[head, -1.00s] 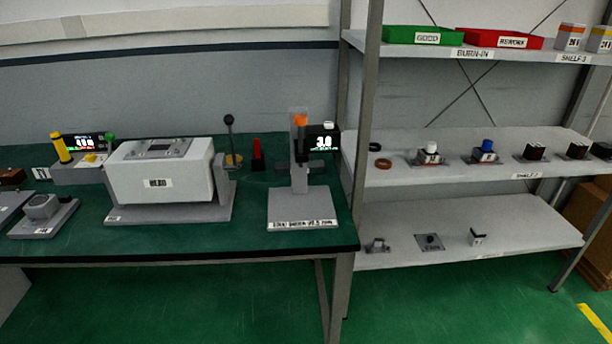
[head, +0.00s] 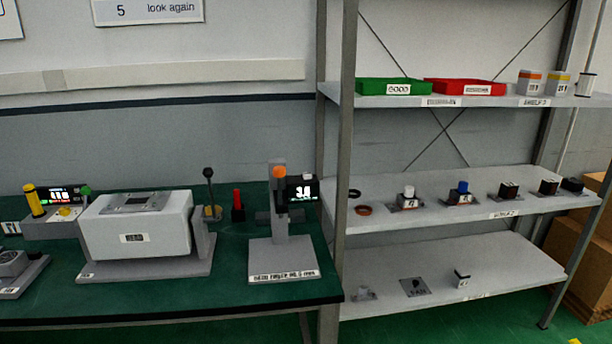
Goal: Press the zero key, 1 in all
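A grey gauge stand (head: 283,250) stands at the right end of the green bench. It carries a dark display head (head: 302,190) with lit white digits, an orange knob (head: 279,172) and a small pale key (head: 308,176) on top. Whether that pale key is the zero key cannot be read. A second lit display unit (head: 58,196) with a yellow post and a green knob sits at the far left; its small keys are too small to read. Neither of my grippers is in view.
A white labelled box unit (head: 137,228) with a black-knobbed lever (head: 208,173) stands on the green bench (head: 215,297). A shelf rack to the right holds a green bin (head: 392,86), a red bin (head: 463,87) and several small parts. A grey rack post (head: 345,160) stands beside the bench.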

